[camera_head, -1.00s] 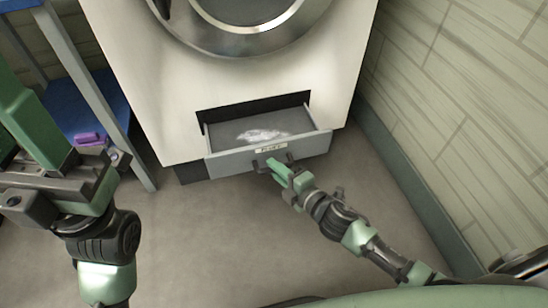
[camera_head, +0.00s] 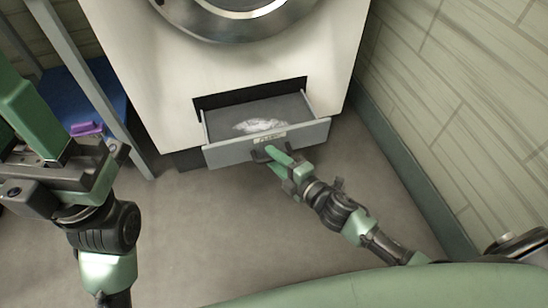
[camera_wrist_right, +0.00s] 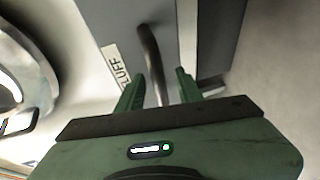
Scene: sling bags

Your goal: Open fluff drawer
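The fluff drawer (camera_head: 262,143) is a grey drawer low in the white machine, pulled out, with pale fluff (camera_head: 260,126) inside. Its front carries a label (camera_head: 268,138), which reads FLUFF in the right wrist view (camera_wrist_right: 115,66). A dark bar handle (camera_wrist_right: 150,62) stands out from the front. My right gripper (camera_head: 275,155) is at the handle; in its wrist view the fingers (camera_wrist_right: 160,88) are apart, with the handle between them and a gap on the right side. My left gripper (camera_head: 92,165) is at the left, away from the drawer; its fingers cannot be made out clearly.
The white machine (camera_head: 160,75) has a round metal-rimmed door (camera_head: 235,25) above the drawer. A blue shelf (camera_head: 105,85) with a grey frame and a purple object (camera_head: 86,129) stands at the left. A tiled wall (camera_head: 450,110) bounds the right. The floor (camera_head: 200,230) before the drawer is clear.

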